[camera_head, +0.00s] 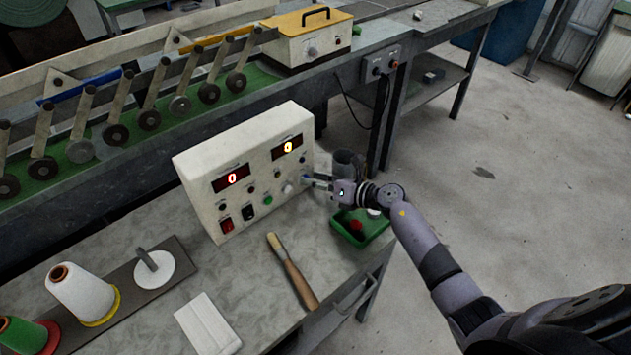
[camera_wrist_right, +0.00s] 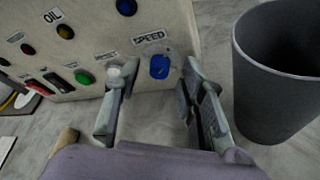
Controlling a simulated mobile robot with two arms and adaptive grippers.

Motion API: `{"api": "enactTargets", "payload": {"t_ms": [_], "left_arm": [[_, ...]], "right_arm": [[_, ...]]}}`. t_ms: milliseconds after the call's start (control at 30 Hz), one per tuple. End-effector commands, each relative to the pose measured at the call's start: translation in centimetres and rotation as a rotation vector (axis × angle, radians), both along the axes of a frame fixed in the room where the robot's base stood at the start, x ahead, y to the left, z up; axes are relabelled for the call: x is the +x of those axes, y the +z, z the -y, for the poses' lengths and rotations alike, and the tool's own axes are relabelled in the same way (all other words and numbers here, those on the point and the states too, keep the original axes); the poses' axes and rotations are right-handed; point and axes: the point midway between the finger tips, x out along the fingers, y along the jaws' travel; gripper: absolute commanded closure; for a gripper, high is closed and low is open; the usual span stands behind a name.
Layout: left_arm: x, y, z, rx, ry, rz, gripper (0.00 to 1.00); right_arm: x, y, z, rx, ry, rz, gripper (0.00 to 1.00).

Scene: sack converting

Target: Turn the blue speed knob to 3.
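The control box (camera_head: 240,165) stands on the bench, with displays reading a red 0 and a yellow 0. In the right wrist view the blue speed knob (camera_wrist_right: 160,67) sits under the SPEED label (camera_wrist_right: 149,38) on its front panel. My right gripper (camera_head: 313,181) is open, close in front of the panel's right end. In the wrist view its two fingers appear on either side of the blue knob, with no grip on it visible. The left finger overlaps a white knob. The gripper hides the blue knob in the head view. The left gripper is out of view.
A dark grey cup (camera_wrist_right: 283,75) stands close to the right finger. A green tray (camera_head: 372,237) lies under my right wrist. A wooden-handled tool (camera_head: 292,272), a white pad (camera_head: 207,325) and thread spools (camera_head: 82,292) lie on the bench.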

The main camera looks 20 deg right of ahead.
Motion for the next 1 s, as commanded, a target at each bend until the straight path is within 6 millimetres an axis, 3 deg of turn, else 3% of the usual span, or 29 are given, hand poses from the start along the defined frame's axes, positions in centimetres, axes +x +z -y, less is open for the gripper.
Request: {"api": "enactTargets", "payload": {"t_ms": [267,700,1000], "left_arm": [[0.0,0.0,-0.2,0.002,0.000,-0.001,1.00],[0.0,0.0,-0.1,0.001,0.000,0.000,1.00],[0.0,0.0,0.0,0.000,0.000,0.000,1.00]], "right_arm": [[-0.8,0.3,0.7,-0.003,-0.001,0.001,0.63],[-7.8,2.7,5.2,-0.003,0.001,-0.002,0.63],[-9.5,3.5,6.4,0.000,0.001,-0.001,0.63]]}}
